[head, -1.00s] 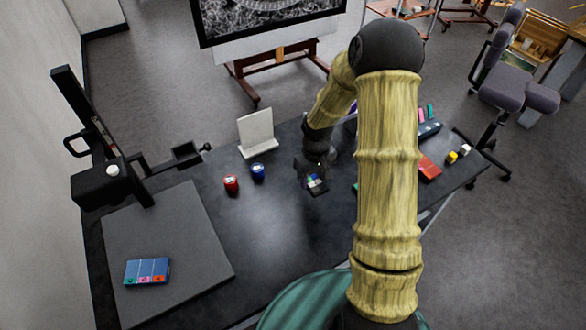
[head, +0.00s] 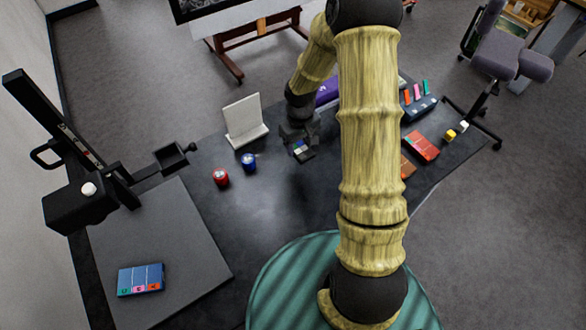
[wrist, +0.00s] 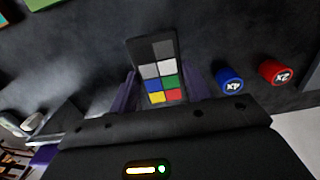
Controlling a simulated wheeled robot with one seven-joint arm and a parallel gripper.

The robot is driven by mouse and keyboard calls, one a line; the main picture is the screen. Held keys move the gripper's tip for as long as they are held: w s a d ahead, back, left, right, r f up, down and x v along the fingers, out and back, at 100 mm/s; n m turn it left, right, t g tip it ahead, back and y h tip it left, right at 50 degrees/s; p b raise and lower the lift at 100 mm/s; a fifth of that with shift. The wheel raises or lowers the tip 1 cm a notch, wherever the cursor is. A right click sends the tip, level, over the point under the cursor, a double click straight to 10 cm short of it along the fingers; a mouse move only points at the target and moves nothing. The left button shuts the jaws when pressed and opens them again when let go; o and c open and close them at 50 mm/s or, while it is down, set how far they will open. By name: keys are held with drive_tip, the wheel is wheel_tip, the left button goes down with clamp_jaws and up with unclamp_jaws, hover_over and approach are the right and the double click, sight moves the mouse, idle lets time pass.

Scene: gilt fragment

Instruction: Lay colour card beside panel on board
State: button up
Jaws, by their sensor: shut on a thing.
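The colour card (wrist: 160,78), dark with grey, white and coloured squares, is between the fingers of my gripper (wrist: 156,92) in the wrist view. My gripper (head: 301,151) is shut on it above the dark table, right of the blue pot, in the head view. The card (head: 300,148) shows there small, at the fingertips. The grey board (head: 165,255) lies at the left under a black stand. The panel (head: 141,280), blue with several coloured labels along its front edge, lies flat near the board's front left. The board right of the panel is bare.
A red pot (head: 221,177) and a blue pot (head: 249,162) stand between gripper and board. A white upright stand (head: 245,121) is behind them. The black column stand (head: 85,205) overhangs the board's back left. Red boxes (head: 421,146) lie right of my arm.

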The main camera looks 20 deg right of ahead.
drive_tip(key=p, duration=0.1)
hover_over(299, 168)
drive_tip(key=shift+s+f, duration=0.1)
drive_tip(key=shift+f, duration=2.6)
drive_tip(key=shift+a+f+p, duration=0.1)
drive_tip(key=shift+f+p, duration=0.4)
drive_tip(key=shift+f, duration=1.6)
drive_tip(key=shift+f, duration=0.2)
drive_tip(key=o, duration=1)
drive_tip(key=shift+c, duration=0.2)
drive_tip(key=shift+r, duration=0.1)
wheel_tip(299, 168, up, 12)
drive_tip(key=b, duration=0.2)
drive_tip(key=shift+r+b, duration=0.15)
drive_tip(key=shift+b, duration=0.25)
